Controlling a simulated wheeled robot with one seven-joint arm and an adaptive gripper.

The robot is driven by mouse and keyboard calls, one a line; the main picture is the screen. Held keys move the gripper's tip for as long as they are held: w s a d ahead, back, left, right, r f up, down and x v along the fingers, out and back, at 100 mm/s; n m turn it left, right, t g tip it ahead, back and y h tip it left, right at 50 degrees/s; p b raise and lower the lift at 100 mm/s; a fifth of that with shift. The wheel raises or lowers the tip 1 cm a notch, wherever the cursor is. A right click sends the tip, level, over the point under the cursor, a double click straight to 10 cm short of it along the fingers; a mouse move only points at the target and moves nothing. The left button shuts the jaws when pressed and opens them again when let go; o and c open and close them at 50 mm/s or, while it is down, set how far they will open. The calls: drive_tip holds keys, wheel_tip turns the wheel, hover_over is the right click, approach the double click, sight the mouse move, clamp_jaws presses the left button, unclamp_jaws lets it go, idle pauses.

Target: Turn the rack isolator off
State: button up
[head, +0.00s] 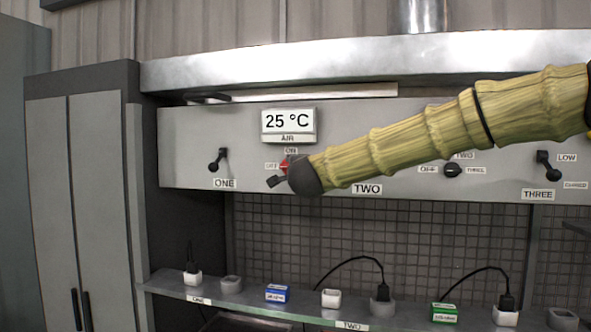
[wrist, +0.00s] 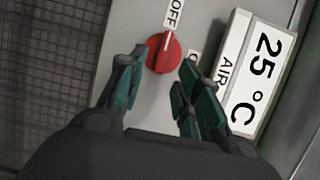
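The rack isolator appears to be the red round knob (head: 284,167) on the grey panel, partly hidden by my gripper (head: 276,181) in the head view. In the wrist view the red knob (wrist: 164,54) shows clearly, and its white mark points at the OFF label (wrist: 174,13). A second label, partly hidden by a finger, is probably the ON label (head: 291,151). My gripper (wrist: 161,68) is open in the wrist view, with its teal-padded fingers apart and the knob between or just beyond the tips. I cannot tell whether they touch it.
The 25 °C AIR display (head: 289,124) sits just above the knob. Black lever ONE (head: 219,160), a black rotary switch (head: 452,170) and lever THREE (head: 548,165) share the panel. A shelf (head: 240,302) with sockets and plugs runs below.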

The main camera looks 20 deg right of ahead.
drive_tip(key=v, duration=0.9)
drive_tip(key=shift+d, duration=0.15)
